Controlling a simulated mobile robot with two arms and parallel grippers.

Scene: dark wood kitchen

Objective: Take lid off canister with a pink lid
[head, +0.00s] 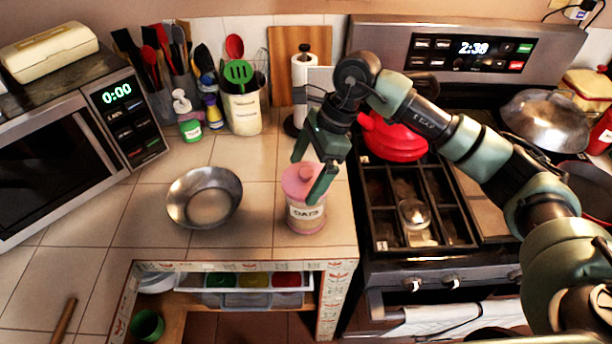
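The canister (304,217) stands upright on the tiled counter near its right front corner. It is labelled "OATS", and its pink lid (293,186) with a small knob is on top. My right gripper (306,178) comes down from above over the lid. Its two fingers are apart, one behind the knob and one in front of the lid's right side. I cannot tell whether either finger touches the lid. The front finger hides part of the lid and canister. My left gripper is not in view.
A metal bowl (186,201) sits left of the canister. A paper towel holder (299,80) and a utensil crock (243,112) stand behind. The stove with a red kettle (398,142) is to the right. The counter's front edge is close, with an open drawer (245,281) below.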

